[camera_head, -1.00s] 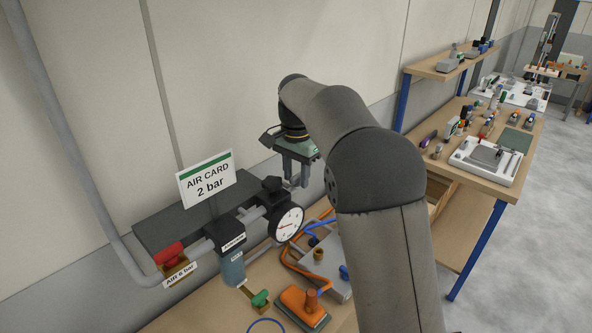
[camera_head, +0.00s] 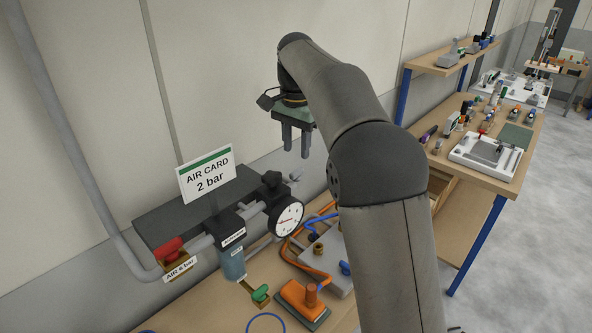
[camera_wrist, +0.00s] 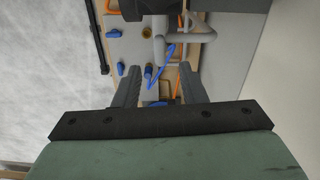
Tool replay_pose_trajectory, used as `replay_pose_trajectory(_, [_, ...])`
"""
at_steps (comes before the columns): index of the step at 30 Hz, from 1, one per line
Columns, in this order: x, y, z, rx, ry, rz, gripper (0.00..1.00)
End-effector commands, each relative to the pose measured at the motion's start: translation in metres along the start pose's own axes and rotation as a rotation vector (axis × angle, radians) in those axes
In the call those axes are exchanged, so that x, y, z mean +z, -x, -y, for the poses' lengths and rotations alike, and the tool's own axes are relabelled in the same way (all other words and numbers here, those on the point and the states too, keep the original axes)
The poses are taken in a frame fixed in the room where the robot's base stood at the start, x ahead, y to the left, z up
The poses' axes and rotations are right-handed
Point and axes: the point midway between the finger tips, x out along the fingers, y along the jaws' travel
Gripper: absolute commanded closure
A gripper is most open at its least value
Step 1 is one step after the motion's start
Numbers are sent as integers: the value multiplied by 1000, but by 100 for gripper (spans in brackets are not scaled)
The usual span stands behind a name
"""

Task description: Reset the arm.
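My gripper (camera_head: 296,154) hangs fingers-down in the air in the head view, behind and above the air gauge (camera_head: 287,219), in front of the wall. Its two fingers are apart with nothing between them. In the wrist view my gripper (camera_wrist: 161,72) shows both fingers spread, with the bench fittings well below. My arm arches up from the bottom right and hides part of the bench.
The AIR CARD sign (camera_head: 207,173), red valve (camera_head: 168,250) and filter bowl (camera_head: 232,264) stand left of my arm. A grey plate with orange and blue hoses (camera_head: 318,279) and an orange block (camera_head: 303,299) lie below. Another bench (camera_head: 480,181) is at right.

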Motion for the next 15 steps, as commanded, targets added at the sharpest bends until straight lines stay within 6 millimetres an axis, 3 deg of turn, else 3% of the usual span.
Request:
replay_pose_trajectory(5, [0, 0, -7, -3, 8, 0, 62])
replay_pose_trajectory(8, [3, -3, -30, -11, 47, 2, 62])
replay_pose_trajectory(11, [14, -13, -70, -27, 122, 0, 62])
replay_pose_trajectory(15, [43, -39, -140, -47, 264, -15, 62])
